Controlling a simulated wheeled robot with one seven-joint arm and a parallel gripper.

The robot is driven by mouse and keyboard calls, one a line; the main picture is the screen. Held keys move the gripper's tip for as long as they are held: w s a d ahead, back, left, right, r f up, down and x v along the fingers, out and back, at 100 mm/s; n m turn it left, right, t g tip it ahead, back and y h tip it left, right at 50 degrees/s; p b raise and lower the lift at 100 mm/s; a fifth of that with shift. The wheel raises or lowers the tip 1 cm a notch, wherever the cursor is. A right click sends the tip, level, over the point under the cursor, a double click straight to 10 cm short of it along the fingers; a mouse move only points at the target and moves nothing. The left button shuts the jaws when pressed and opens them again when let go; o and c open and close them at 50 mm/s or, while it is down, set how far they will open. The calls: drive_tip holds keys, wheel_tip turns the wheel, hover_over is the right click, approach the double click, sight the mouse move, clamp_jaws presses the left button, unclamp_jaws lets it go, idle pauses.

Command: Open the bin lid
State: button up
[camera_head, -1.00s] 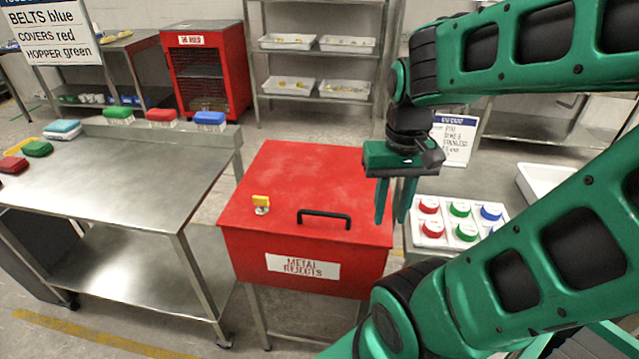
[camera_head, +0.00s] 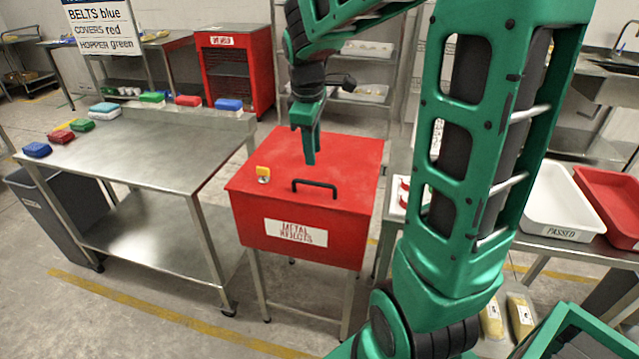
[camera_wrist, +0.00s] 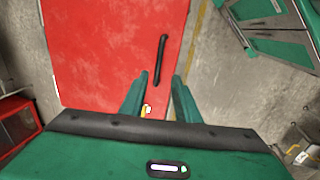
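The bin is a red metal box (camera_head: 300,240) on legs, labelled METAL REJECTS. Its flat red lid (camera_head: 345,155) is down, with a black bar handle (camera_head: 316,187) near the front edge. A yellow padlock-like piece (camera_head: 263,173) sits at the lid's front left. My gripper (camera_head: 310,162) points down above the lid, behind the handle and apart from it. In the wrist view, the fingers (camera_wrist: 158,92) are spread with nothing between them; the handle (camera_wrist: 161,60) lies beyond the fingertips, over the red lid (camera_wrist: 105,50).
A steel table (camera_head: 140,150) with coloured brushes and blocks stands left of the bin. A white PASSED tray (camera_head: 548,218) and a red tray (camera_head: 612,200) are at the right. A red cabinet (camera_head: 235,70) stands behind. My arm hides part of the right bench.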

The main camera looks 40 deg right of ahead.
sight(317, 184)
drive_tip(key=f, duration=0.3)
drive_tip(key=d+f, duration=0.1)
drive_tip(key=f, duration=0.3)
drive_tip(key=w+d+f, duration=0.1)
drive_tip(key=f, duration=0.2)
drive_tip(key=shift+d+f, duration=0.1)
drive_tip(key=shift+f, duration=0.05)
